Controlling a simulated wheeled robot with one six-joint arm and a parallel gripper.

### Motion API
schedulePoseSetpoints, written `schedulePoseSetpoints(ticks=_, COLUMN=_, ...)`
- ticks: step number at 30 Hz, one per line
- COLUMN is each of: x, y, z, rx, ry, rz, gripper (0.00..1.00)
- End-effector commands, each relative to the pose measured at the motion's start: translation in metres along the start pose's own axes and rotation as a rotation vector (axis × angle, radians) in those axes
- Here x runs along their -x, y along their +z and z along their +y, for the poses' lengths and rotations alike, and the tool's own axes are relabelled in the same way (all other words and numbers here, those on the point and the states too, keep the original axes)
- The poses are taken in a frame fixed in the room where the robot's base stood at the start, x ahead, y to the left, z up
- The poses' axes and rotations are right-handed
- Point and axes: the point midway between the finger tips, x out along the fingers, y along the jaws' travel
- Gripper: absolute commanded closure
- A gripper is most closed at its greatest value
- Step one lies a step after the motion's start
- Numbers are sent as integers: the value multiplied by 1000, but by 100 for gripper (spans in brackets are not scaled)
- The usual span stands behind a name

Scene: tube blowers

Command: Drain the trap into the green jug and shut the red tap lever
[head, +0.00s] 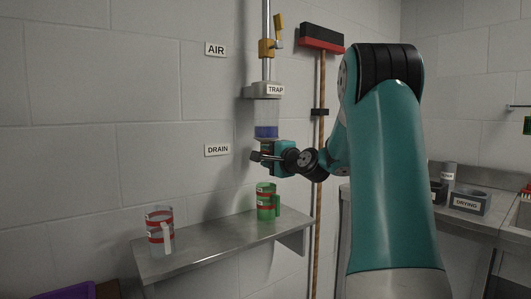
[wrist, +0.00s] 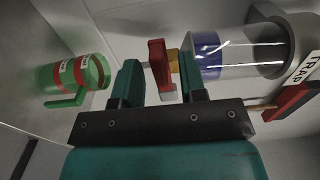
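The clear trap (head: 266,115) hangs on the wall with blue liquid in its lower part; it also shows in the wrist view (wrist: 240,52). The red tap lever (wrist: 157,64) sits by the brass tap at its lower end. My gripper (wrist: 161,78) is open, with one teal finger on each side of the red lever and gaps visible. In the head view my gripper (head: 266,156) is just below the trap and hides the tap. The green jug (head: 266,202) stands upright on the shelf below the trap and looks empty; it also shows in the wrist view (wrist: 72,76).
A clear jug with red bands (head: 159,232) stands at the left of the metal shelf (head: 210,240). A yellow lever (head: 278,30) is on the pipe above the trap. A broom (head: 321,95) hangs right of the trap. A drying box (head: 470,202) is on the right counter.

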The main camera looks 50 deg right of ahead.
Motion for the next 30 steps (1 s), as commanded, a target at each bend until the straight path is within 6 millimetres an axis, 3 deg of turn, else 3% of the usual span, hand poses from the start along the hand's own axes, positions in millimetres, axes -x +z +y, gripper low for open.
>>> schedulePoseSetpoints(ticks=4, x=-11, y=0, z=0, rx=-1, ry=0, rz=-1, gripper=62)
schedulePoseSetpoints(ticks=13, x=-13, y=0, z=0, rx=0, ry=-1, rz=0, gripper=62)
schedulePoseSetpoints(ticks=18, x=-12, y=0, z=0, rx=0, ry=0, rz=0, gripper=100)
schedulePoseSetpoints(ticks=30, x=-12, y=0, z=-5, rx=-36, ry=0, rz=1, gripper=100)
